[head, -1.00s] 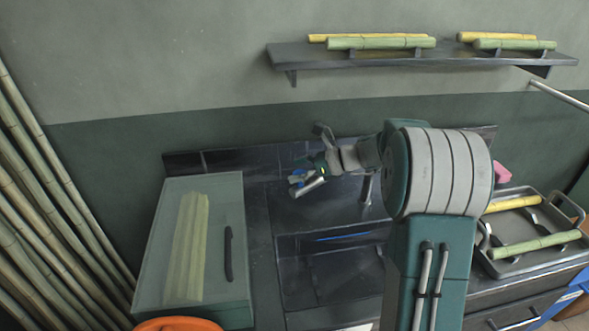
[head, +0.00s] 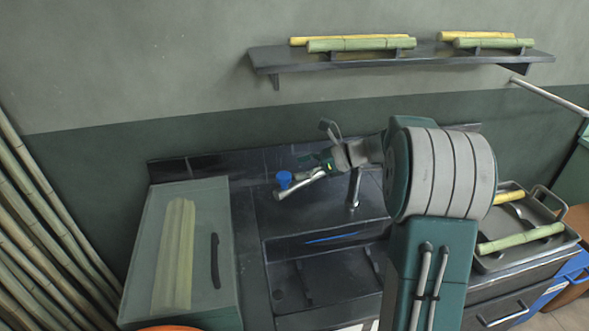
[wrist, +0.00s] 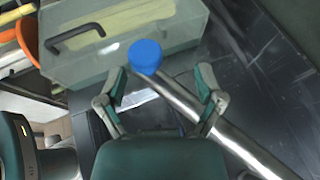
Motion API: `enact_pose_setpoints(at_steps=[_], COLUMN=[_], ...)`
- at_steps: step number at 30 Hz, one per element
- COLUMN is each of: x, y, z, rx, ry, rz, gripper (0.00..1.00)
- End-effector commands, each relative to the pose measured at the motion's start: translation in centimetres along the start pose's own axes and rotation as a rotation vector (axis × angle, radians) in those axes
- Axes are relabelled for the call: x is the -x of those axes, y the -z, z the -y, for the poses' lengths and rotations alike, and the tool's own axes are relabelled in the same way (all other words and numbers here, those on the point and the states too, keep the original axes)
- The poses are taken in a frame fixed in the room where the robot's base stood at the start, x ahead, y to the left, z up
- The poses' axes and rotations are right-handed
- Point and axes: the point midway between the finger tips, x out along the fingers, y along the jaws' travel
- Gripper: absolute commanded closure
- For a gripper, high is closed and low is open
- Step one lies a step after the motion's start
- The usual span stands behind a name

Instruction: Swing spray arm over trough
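The spray arm (head: 302,186) is a silver tube with a blue round tip (head: 284,180). It stands out to the left from a post behind the dark trough (head: 300,249), its tip above the counter at the trough's back left. My gripper (head: 308,161) is just behind and above the tube near the tip. In the wrist view my gripper (wrist: 161,70) has its fingers spread apart. The tube (wrist: 205,118) runs diagonally below the fingers, with the blue tip (wrist: 145,56) between them. Contact cannot be told.
A greenish translucent-lidded box (head: 212,200) with cane inside and a dark handle stands left of the trough. A grey tray (head: 500,264) with cane pieces is at the right. A shelf (head: 400,59) with cane hangs above. Bamboo poles (head: 45,220) lean at the left.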

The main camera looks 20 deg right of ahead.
Motion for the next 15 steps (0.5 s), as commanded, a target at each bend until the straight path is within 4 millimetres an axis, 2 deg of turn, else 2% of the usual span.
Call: enact_pose_setpoints(at_steps=[15], x=[3.1], y=[0.0], z=[0.1], rx=[0.000], ry=[-0.001], rz=[0.000], gripper=[0.14])
